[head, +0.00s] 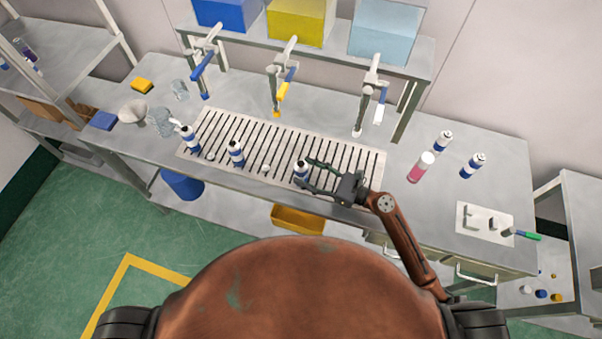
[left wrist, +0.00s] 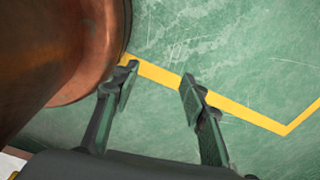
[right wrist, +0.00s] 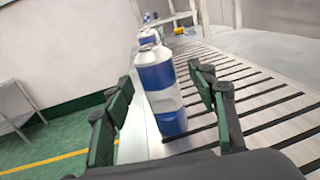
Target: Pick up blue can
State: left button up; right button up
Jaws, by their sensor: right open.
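A blue and white can (head: 300,170) stands upright near the front edge of the slatted grate, toward its right end. My right gripper (head: 310,174) is open at this can, with one finger on its far side and one on its near side. In the right wrist view the can (right wrist: 160,88) stands between the open fingers (right wrist: 165,92), a little ahead; contact cannot be told. Two similar cans (head: 236,154) (head: 189,139) stand farther left on the grate. My left gripper (left wrist: 155,90) is open and empty above the green floor, out of the head view.
The slatted grate (head: 257,148) lies on the steel bench. Three dispensing taps with blue, yellow and white handles rise behind it. Two more blue cans (head: 443,141) (head: 472,166) and a pink can (head: 420,168) stand at right. A white fixture plate (head: 484,222) lies near the right end.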

jog(key=x, duration=0.2)
jog(key=shift+w+a, duration=0.1)
jog(key=shift+a, duration=0.15)
jog(key=c, duration=1.2)
pick_arm(q)
jog(key=shift+w+d+r, duration=0.1)
jog(key=shift+w+r, duration=0.1)
jog(key=shift+w, duration=0.85)
pick_arm(e)
jog(key=shift+c, duration=0.8)
